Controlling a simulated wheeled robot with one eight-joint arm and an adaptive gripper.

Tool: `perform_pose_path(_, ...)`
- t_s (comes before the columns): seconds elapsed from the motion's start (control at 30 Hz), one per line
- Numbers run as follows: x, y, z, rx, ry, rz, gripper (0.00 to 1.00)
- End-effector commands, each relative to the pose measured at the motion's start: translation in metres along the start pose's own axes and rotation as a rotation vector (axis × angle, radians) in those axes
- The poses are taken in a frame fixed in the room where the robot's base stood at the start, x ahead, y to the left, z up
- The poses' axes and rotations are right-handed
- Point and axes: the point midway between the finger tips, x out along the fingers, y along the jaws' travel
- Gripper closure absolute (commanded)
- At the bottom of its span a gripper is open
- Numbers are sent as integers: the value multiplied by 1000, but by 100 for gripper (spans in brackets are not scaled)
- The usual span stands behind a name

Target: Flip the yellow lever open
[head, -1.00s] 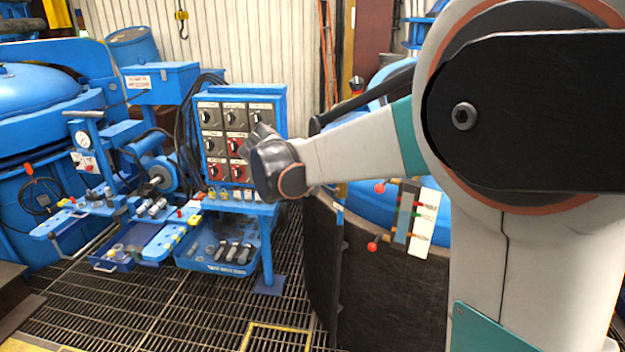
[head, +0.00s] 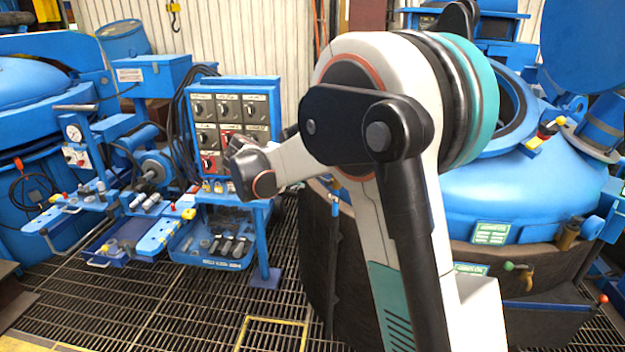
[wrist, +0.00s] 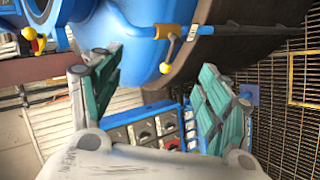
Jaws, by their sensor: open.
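A lever with yellow and red parts (head: 546,130) stands on the blue furnace shell at the right of the head view. In the wrist view a short lever with a yellow ball end (wrist: 166,67) hangs from an orange-yellow hub on a blue edge. Another yellow and red piece (wrist: 36,42) shows at upper left there. I cannot tell which of these matches the head-view lever. My gripper (wrist: 155,65) is open and empty, its green-padded fingers spread wide. The ball end appears between the fingertips in the picture, apart from them. In the head view my gripper (head: 238,146) is small, before the switch panel.
A blue switch panel (head: 232,82) stands behind my gripper, above a blue workbench (head: 152,238) with tools. The blue furnace (head: 490,200) with its raised lid (head: 582,45) fills the right. Knobbed levers (head: 518,268) sit low on it. Grated floor (head: 150,310) is clear at front.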

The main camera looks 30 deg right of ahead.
Motion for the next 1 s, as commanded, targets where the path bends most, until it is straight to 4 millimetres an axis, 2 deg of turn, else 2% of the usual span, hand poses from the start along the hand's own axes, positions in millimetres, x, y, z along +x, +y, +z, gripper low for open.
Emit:
perform_pose_path(0.03,14,-8,-11,-71,-9,34,30)
perform_pose_path(0.2,52,-28,-40,-336,-60,153,30)
perform_pose_path(0.5,109,-79,-76,-775,-207,343,30)
perform_pose_path(0.77,130,-110,-87,-996,-317,428,30)
perform_pose_path(1.0,143,-108,-86,-1027,-338,438,30)
